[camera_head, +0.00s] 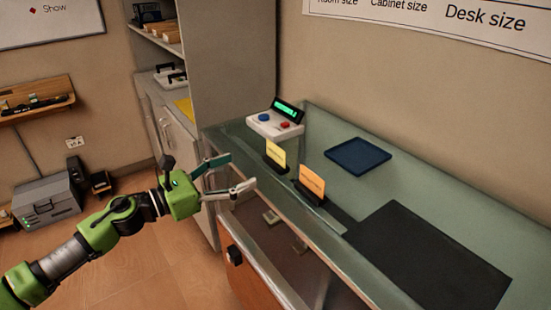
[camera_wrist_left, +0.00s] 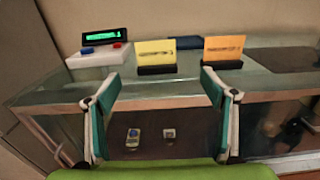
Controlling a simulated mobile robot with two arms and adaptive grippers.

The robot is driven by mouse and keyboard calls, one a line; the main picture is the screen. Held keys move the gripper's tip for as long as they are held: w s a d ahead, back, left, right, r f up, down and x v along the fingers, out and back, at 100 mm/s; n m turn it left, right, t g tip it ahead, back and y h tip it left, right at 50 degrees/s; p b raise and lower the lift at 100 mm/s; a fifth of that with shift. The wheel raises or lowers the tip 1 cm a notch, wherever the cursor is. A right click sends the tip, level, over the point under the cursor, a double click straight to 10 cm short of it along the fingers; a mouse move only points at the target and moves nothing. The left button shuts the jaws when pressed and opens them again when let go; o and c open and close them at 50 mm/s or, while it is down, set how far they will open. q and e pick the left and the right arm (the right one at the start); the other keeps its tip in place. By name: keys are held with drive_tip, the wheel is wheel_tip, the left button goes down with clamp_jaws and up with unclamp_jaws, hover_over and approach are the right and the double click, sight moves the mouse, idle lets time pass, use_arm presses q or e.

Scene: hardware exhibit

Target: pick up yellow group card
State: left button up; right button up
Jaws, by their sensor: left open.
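The yellow card (camera_head: 275,151) stands upright in a dark holder near the left front edge of the glass counter. It also shows in the left wrist view (camera_wrist_left: 156,52), ahead and between the two fingers, farther off than the fingertips. An orange card (camera_head: 312,181) stands in its own dark holder to the right of it; in the left wrist view it is the orange card (camera_wrist_left: 224,47) above the right finger. My left gripper (camera_head: 242,172) is open and empty, in front of the counter's front edge, apart from both cards. My right gripper is not in view.
A white device (camera_head: 274,124) with red and blue buttons and a green display stands behind the yellow card. A blue tray (camera_head: 357,155) and a dark mat (camera_head: 430,255) lie on the glass counter (camera_head: 340,195). A tall cabinet (camera_head: 225,60) stands at the counter's left end.

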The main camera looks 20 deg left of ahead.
sight(275, 154)
use_arm(q)
drive_tip(key=p+x, duration=0.2)
drive_tip(key=x, duration=0.3)
drive_tip(key=p+x, duration=0.2)
drive_tip(key=x, duration=0.2)
drive_tip(key=shift+w+a+p, duration=0.1)
drive_tip(key=shift+w+p, duration=0.3)
drive_tip(key=shift+w, duration=0.15)
drive_tip(key=shift+w+f, duration=0.1)
drive_tip(key=shift+w, duration=0.1)
drive_tip(key=shift+s, duration=0.1)
drive_tip(key=c, duration=1.1)
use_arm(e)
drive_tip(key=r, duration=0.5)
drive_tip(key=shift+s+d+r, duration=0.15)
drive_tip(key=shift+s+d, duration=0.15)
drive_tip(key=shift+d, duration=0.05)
